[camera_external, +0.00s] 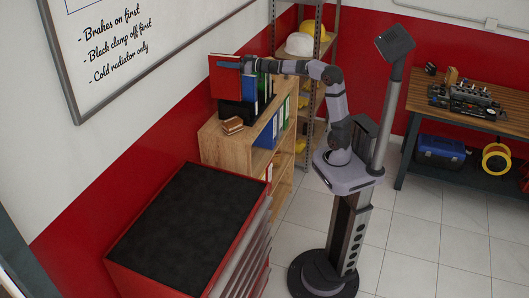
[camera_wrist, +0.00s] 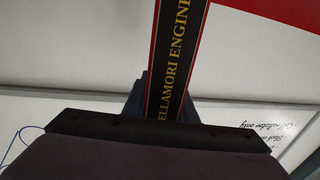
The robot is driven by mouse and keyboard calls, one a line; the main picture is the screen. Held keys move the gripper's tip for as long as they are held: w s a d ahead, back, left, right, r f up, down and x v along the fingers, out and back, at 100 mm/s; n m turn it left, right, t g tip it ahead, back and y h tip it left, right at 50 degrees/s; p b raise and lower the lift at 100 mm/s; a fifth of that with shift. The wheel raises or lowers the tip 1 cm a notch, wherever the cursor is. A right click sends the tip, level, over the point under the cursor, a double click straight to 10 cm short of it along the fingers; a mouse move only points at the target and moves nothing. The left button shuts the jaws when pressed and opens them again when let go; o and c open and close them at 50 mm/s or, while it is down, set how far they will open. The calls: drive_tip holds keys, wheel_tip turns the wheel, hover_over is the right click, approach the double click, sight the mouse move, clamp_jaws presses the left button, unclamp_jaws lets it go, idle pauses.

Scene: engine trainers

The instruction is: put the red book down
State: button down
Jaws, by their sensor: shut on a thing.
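The red book (camera_external: 225,80) is upright above the top of the wooden bookshelf in the external view, in front of a row of dark and blue binders. In the wrist view, the book's black spine (camera_wrist: 178,60) with yellow lettering runs up from between my fingers. My gripper (camera_external: 248,66) is shut on the book. The wrist view also shows my gripper (camera_wrist: 160,112) close up, with the spine's lower end against it. I cannot tell whether the book's lower edge touches anything.
The wooden bookshelf (camera_external: 221,147) has a small brown stack (camera_external: 232,126) on its front top, with bare wood around it. Binders (camera_external: 264,88) stand behind the book. A red cabinet with a black top (camera_external: 185,225) stands nearer, and a whiteboard (camera_external: 125,45) hangs on the left wall.

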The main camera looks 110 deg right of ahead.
drive_tip(key=w+a+f+n+t+y+b, duration=0.1)
drive_tip(key=w+a+f+n+y, duration=0.4)
drive_tip(key=w+a, duration=0.55)
drive_tip(key=w+a+f+t+y+b, duration=0.2)
drive_tip(key=w+a+f+y, duration=0.1)
drive_tip(key=w+a+f, duration=0.65)
drive_tip(key=w+a+f+n+t+y+b, duration=0.1)
drive_tip(key=w+a+f+n+y, duration=0.3)
drive_tip(key=w+a, duration=0.75)
drive_tip(key=shift+r+m+h, duration=0.5)
drive_tip(key=shift+r+m, duration=0.2)
drive_tip(key=shift+r, duration=1.1)
wheel_tip(320, 180, down, 10)
drive_tip(key=p, duration=0.2)
drive_tip(key=shift+f, duration=0.15)
drive_tip(key=c, duration=1.8)
unclamp_jaws()
drive_tip(key=shift+f, duration=0.25)
drive_tip(key=o, duration=0.4)
drive_tip(key=shift+c, duration=0.2)
